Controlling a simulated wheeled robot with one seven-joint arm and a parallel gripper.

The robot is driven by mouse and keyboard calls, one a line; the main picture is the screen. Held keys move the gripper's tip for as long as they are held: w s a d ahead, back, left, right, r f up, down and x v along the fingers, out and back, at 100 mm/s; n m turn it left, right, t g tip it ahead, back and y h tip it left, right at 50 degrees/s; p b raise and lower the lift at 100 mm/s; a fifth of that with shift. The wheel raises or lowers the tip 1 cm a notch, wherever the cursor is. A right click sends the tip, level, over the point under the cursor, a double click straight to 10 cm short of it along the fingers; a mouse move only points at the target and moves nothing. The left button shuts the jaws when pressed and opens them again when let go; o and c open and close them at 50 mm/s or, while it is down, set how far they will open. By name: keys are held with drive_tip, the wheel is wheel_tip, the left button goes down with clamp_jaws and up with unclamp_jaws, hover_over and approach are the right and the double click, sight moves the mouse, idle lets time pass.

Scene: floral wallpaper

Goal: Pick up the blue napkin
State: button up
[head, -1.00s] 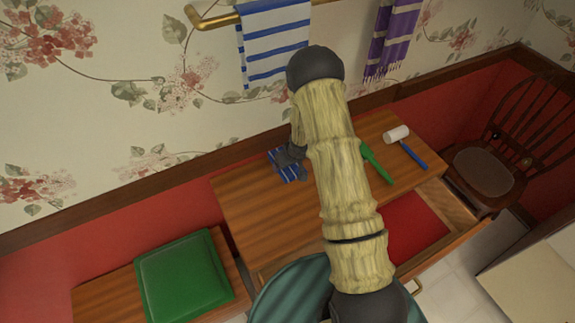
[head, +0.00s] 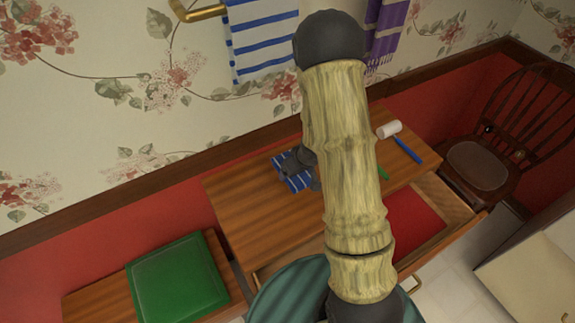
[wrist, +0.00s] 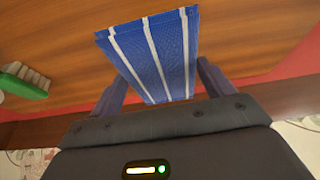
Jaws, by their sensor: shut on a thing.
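The blue napkin (wrist: 152,50) has white stripes and fills the space between the two fingers of my gripper (wrist: 160,88) in the wrist view. My gripper is shut on it. In the head view the napkin (head: 283,172) shows beside my gripper (head: 298,165), over the back part of the wooden table. My arm hides part of the gripper and the table. I cannot tell whether the napkin is clear of the tabletop.
A white-headed mallet with a blue handle (head: 405,148) and a green-handled thing (head: 384,173) lie on the table (head: 240,200). A drawer with a red lining (head: 415,225) stands open at the front. A chair (head: 480,165) is at right. A green cushioned bench (head: 175,280) is at left.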

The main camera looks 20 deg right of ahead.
drive_tip(key=s, duration=0.1)
drive_tip(key=s+d+r, duration=0.1)
drive_tip(key=s, duration=0.1)
drive_tip(key=s+r, duration=0.1)
drive_tip(key=shift+s+d+r, duration=0.2)
drive_tip(key=shift+s+r, duration=0.05)
drive_tip(key=shift+s, duration=0.05)
drive_tip(key=shift+s+d, duration=0.1)
